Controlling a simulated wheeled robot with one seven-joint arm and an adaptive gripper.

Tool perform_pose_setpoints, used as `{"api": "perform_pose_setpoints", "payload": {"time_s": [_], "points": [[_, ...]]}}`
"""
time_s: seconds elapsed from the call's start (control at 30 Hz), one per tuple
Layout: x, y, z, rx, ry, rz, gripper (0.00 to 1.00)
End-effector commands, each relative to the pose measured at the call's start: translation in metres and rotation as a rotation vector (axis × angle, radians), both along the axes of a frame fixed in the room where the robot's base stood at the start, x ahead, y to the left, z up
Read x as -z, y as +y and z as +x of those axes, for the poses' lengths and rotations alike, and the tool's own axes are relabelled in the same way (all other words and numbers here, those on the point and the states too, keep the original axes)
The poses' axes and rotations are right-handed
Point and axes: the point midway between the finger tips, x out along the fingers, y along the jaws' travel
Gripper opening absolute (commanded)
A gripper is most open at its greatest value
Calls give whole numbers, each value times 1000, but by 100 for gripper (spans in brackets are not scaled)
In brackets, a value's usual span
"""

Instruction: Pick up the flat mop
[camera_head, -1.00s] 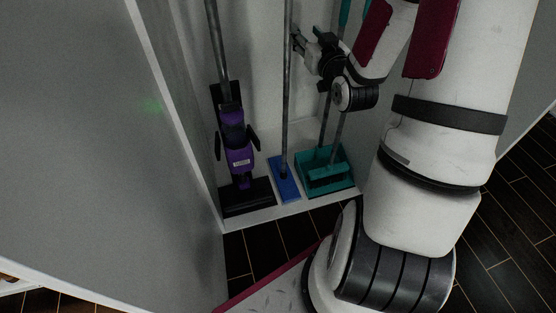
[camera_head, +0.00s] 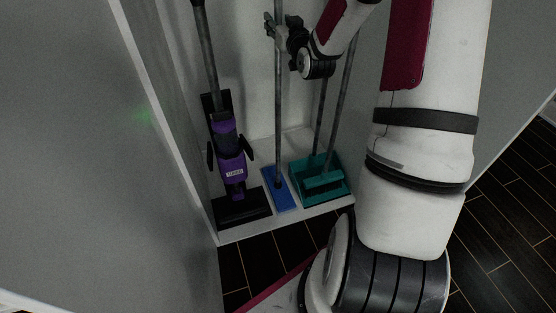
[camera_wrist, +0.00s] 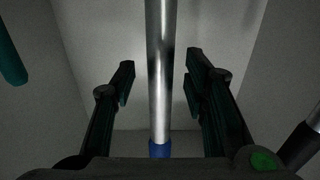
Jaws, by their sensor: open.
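The flat mop has a blue flat head (camera_head: 280,197) on the closet floor and a grey metal pole (camera_head: 278,115) standing upright from it. My gripper (camera_head: 272,27) is at the upper part of the pole in the head view. In the wrist view my gripper (camera_wrist: 160,82) is open, and the shiny pole (camera_wrist: 159,60) runs between its two fingers with a gap on each side. The pole's lower end shows blue at the bottom of that view. Whether the pole is deep between the fingers is hard to tell.
A purple and black upright vacuum (camera_head: 230,155) stands left of the mop. A teal dustpan set (camera_head: 320,183) with long handles stands close on the right. Closet walls (camera_head: 175,115) enclose both sides; dark floor (camera_head: 262,258) lies in front.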

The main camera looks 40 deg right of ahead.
Motion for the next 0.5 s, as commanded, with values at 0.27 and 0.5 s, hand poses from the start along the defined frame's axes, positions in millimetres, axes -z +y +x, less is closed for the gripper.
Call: {"api": "perform_pose_setpoints", "payload": {"time_s": [0.27, 0.5], "points": [[0, -2, 9, -1, 0, 0, 41], [0, -2, 8, -1, 0, 0, 2]]}}
